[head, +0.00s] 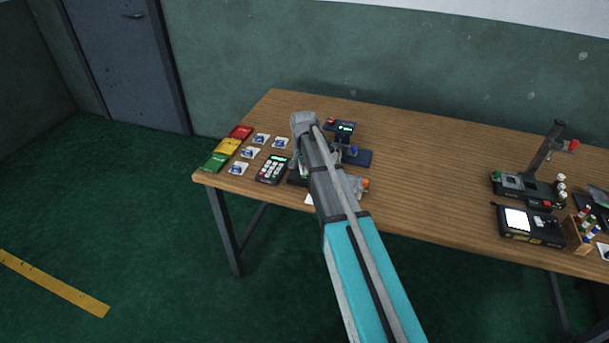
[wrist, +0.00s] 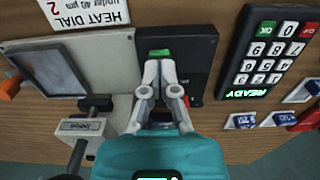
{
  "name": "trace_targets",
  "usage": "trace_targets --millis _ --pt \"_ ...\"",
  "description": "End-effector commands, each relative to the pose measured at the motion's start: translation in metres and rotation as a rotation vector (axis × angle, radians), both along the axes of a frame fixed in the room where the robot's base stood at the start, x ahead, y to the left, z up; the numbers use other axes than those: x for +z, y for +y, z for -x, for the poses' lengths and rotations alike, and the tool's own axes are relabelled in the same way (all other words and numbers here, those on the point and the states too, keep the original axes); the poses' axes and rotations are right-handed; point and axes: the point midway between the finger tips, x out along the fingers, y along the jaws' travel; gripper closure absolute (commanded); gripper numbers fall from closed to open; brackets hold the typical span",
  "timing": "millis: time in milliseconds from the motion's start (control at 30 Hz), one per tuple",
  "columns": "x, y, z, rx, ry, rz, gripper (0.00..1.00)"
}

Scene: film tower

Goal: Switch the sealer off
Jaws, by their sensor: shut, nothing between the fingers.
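My gripper (wrist: 160,66) is shut and empty, pointing at a dark panel (wrist: 196,55) in the wrist view. Its fingertips are just below a green switch part (wrist: 160,53) on that panel; I cannot tell if they touch it. A small red part (wrist: 187,101) shows beside the right finger. Left of the panel is a grey plate unit (wrist: 110,55) with a dark window and an orange knob (wrist: 9,88). Panel and plate look like the sealer. In the head view, my arm hides the gripper and most of the panel; the orange knob (head: 365,182) shows.
A keypad (wrist: 268,52) reading READY stands right of the panel. A HEAT DIAL card (wrist: 85,12) lies above the plate, and a black-handled clamp (wrist: 85,125) below it. In the head view, packets (head: 228,147) and a display stand (head: 345,127) are nearby; the table's middle (head: 430,170) is clear.

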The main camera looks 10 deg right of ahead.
Motion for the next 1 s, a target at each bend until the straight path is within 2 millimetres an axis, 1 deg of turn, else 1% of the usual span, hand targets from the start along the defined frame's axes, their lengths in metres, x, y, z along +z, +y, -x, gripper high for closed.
trace_targets --millis 1000 --pt "-0.0096 0.0001 0.0 0.0 0.0 0.0 1.0"
